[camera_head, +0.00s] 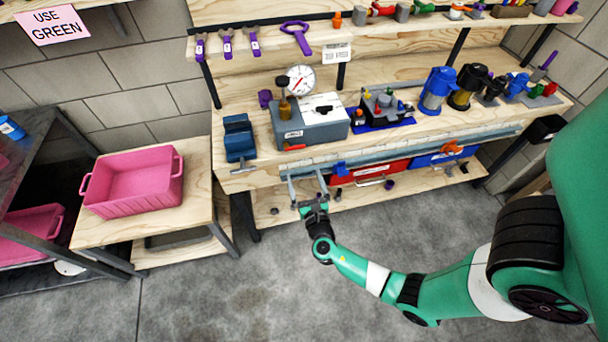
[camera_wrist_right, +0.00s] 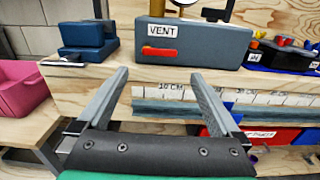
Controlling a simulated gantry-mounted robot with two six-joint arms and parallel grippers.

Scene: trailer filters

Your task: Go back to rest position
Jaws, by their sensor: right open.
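My right gripper (camera_head: 308,188) is open and empty, held in front of the workbench's (camera_head: 250,178) front edge. In the right wrist view its two fingers (camera_wrist_right: 165,85) are spread apart with nothing between them. Beyond them is a grey box (camera_wrist_right: 190,45) with a VENT label and a red lever (camera_wrist_right: 158,53). The grey box also shows in the head view (camera_head: 312,128), with a round gauge (camera_head: 300,79) behind it. My left gripper is not in view.
A blue vise (camera_head: 239,138) stands at the bench's left end. Blue and black filter housings (camera_head: 437,90) stand at the right. A pink bin (camera_head: 135,182) sits on a low wooden table at left. Red and blue bins (camera_head: 372,174) are under the bench. Grey floor in front is clear.

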